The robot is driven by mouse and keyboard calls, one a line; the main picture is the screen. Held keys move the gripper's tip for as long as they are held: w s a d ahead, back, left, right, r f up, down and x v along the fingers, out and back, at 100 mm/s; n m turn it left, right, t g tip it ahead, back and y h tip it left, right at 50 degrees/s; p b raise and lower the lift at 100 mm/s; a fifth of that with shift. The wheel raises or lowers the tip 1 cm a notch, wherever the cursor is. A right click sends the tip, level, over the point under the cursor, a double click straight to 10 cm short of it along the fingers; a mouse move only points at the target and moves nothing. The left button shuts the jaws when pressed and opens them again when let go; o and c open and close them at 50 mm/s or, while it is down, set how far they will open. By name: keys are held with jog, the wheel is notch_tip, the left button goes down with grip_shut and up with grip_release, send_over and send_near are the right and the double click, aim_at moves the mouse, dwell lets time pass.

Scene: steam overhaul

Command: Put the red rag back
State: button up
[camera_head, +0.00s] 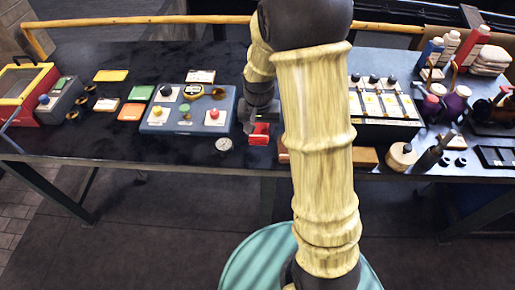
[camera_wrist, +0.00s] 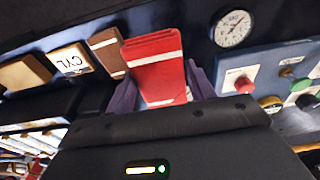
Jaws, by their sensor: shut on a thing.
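The red rag (camera_head: 259,138) is a folded red block with a pale band, near the front edge of the dark table, just right of the blue-grey panel. In the wrist view the rag (camera_wrist: 155,72) stands out between the two purple fingers of my gripper (camera_wrist: 162,88). My gripper is shut on it. Whether the rag touches the table is not clear. A stack of folded pale and reddish cloths (camera_head: 490,62) is at the far right back; whether it is the rag's place I cannot tell.
A round dial gauge (camera_head: 223,144) lies left of the rag, by the blue-grey panel (camera_head: 150,127) with coloured knobs. Bottles (camera_head: 471,46) and purple jugs (camera_head: 455,101) crowd the right. My arm hides the table's middle.

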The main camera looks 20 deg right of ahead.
jog(key=shift+s, duration=0.1)
send_over(259, 153)
jog(key=shift+s+f, duration=0.15)
jog(key=shift+f, duration=2.95)
jog(key=shift+f, duration=0.5)
jog(key=shift+f+p, duration=0.35)
jog(key=shift+f, duration=1.05)
jog(key=shift+d, duration=0.1)
jog(key=shift+f, duration=0.1)
jog(key=o, duration=1.1)
jog(key=shift+c, duration=0.2)
